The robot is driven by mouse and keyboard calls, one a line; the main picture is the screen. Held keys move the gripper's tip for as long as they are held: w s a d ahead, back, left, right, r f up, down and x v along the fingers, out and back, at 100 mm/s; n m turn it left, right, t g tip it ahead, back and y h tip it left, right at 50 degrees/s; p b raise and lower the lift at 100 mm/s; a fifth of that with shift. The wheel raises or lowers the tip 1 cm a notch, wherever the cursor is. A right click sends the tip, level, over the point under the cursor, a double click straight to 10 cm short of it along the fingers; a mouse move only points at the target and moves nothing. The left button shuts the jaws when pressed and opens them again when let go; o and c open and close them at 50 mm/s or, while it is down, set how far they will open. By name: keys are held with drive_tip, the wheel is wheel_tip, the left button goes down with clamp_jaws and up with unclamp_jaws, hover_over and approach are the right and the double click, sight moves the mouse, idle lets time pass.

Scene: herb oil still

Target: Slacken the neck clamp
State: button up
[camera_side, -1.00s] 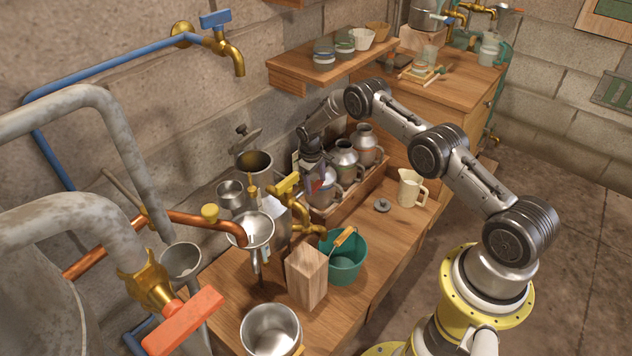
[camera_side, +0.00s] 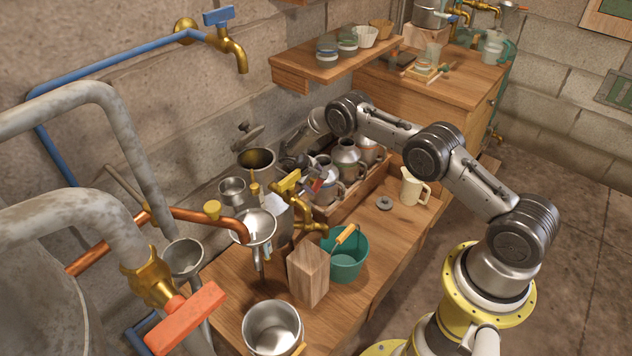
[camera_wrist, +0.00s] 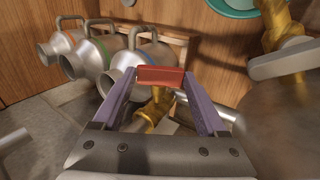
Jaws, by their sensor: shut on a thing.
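A red block-shaped handle (camera_wrist: 161,76) sits between the fingertips of my gripper (camera_wrist: 160,80) in the wrist view. A brass fitting (camera_wrist: 154,108) shows just below it; I take these as the neck clamp, though how they join is partly hidden. My gripper is shut on the red handle, with a purple-grey finger on each side. In the side view my gripper (camera_side: 311,180) is small, tilted and in among the cans and taps, with the red handle (camera_side: 317,185) showing at its tip.
Metal cans (camera_side: 347,157) stand in a wooden crate close by. A brass tap (camera_side: 311,226), teal bucket (camera_side: 345,262), wooden block (camera_side: 307,275) and funnel (camera_side: 254,228) crowd the bench. A cream jug (camera_side: 412,187) stands farther right. An orange lever (camera_side: 185,318) sits on a brass collar at lower left.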

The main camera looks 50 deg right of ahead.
drive_tip(key=o, duration=1.3)
drive_tip(key=v, duration=0.7)
drive_tip(key=shift+a+r, duration=0.2)
